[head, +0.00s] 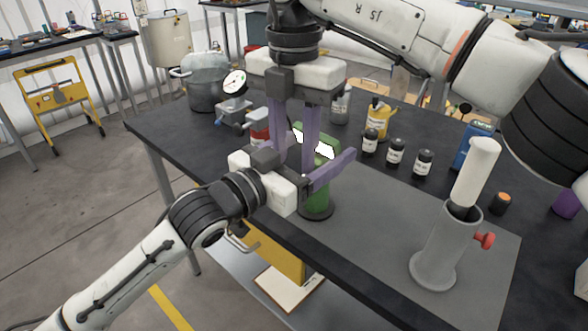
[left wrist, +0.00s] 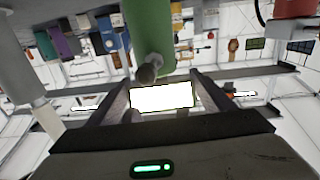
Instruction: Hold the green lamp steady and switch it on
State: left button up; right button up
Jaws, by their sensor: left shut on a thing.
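The green lamp (head: 318,196) stands upright on its dark round base near the table's front edge. Its panels are bright white, and a lit panel shows in the left wrist view with the green body (left wrist: 152,22). A small grey knob-like part (left wrist: 150,72) sits in front of the body. My left gripper (head: 322,158) reaches in from the lower left and is shut on the lamp, fingers on either side in the left wrist view (left wrist: 162,80). My right gripper (head: 290,155) points down from above, fingers apart, one crossing in front of the lamp; its exact contact is unclear.
A grey holder with a white cylinder and red knob (head: 435,245) stands at the right front. Several dark bottles (head: 395,155), a yellow container (head: 377,122) and a blue tin (head: 474,148) stand behind. A gauge device (head: 235,85) is at the left. The grey mat is bare between lamp and holder.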

jog(key=shift+f, duration=2.2)
jog(key=shift+c, duration=0.5)
grip_shut()
jog(key=shift+s+d+n, duration=0.1)
jog(key=shift+d+n, duration=0.15)
jog(key=shift+n, duration=0.45)
jog(key=shift+s+d+n, duration=0.1)
jog(key=shift+d+n, duration=0.15)
jog(key=shift+n, duration=0.45)
jog(key=shift+o, duration=0.5)
grip_release()
jog(key=shift+r, duration=0.15)
notch_tip(320, 180, up, 8)
